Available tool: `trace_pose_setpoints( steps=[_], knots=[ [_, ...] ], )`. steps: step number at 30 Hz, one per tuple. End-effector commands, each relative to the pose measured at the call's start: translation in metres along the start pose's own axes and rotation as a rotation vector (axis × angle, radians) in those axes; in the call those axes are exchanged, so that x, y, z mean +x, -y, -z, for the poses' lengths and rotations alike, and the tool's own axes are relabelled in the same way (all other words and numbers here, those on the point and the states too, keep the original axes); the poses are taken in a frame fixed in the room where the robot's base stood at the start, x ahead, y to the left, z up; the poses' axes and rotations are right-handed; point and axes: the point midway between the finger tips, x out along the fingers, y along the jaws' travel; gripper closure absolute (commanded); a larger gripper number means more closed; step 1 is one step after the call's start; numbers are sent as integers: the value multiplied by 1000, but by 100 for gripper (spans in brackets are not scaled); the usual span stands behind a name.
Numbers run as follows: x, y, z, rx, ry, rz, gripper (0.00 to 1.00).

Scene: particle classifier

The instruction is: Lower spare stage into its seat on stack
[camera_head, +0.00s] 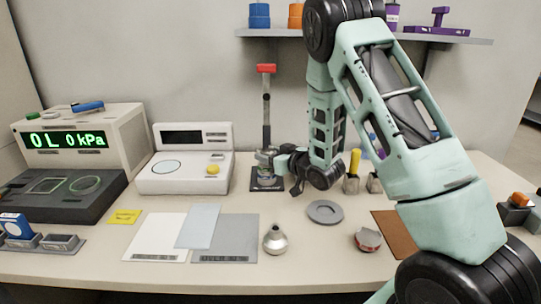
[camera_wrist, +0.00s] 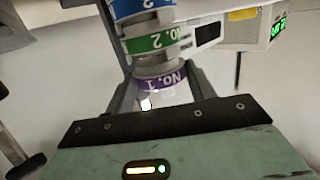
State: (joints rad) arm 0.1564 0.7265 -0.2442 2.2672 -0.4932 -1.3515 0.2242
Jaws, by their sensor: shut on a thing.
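The stack stands on a dark base (camera_head: 267,184) at the foot of a post with a red top (camera_head: 266,69). My gripper (camera_head: 268,157) reaches it from the right, level with its upper part. In the wrist view, which looks upside down, my gripper (camera_wrist: 162,88) is shut on a round grey stage with a purple "NO. 1" band (camera_wrist: 160,79). A green "NO. 2" stage (camera_wrist: 157,42) of the stack lies just beyond the held stage, with a blue-banded stage (camera_wrist: 140,6) past it. I cannot tell whether the held stage touches the green one; the seat is hidden.
A white balance (camera_head: 185,172) and a gauge box reading in kPa (camera_head: 80,140) stand left. A grey ring (camera_head: 325,212), a metal flask (camera_head: 275,240) and a red-and-grey piece (camera_head: 368,240) lie in front. Small weights, one with a yellow top (camera_head: 354,162), stand right of the stack.

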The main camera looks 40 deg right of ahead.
Motion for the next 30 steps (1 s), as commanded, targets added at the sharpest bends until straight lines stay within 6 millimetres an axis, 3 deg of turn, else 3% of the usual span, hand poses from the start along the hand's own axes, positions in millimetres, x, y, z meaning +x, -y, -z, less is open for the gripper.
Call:
trace_pose_setpoints(
  steps=[20, 21, 24, 30],
  knots=[
    [1, 0, -8, 0, -1, 0, 72],
    [1, 0, -8, 0, -2, 0, 43],
    [1, 0, -7, 0, -1, 0, 20],
    [1, 0, -8, 0, 1, 0, 20]
  ],
)
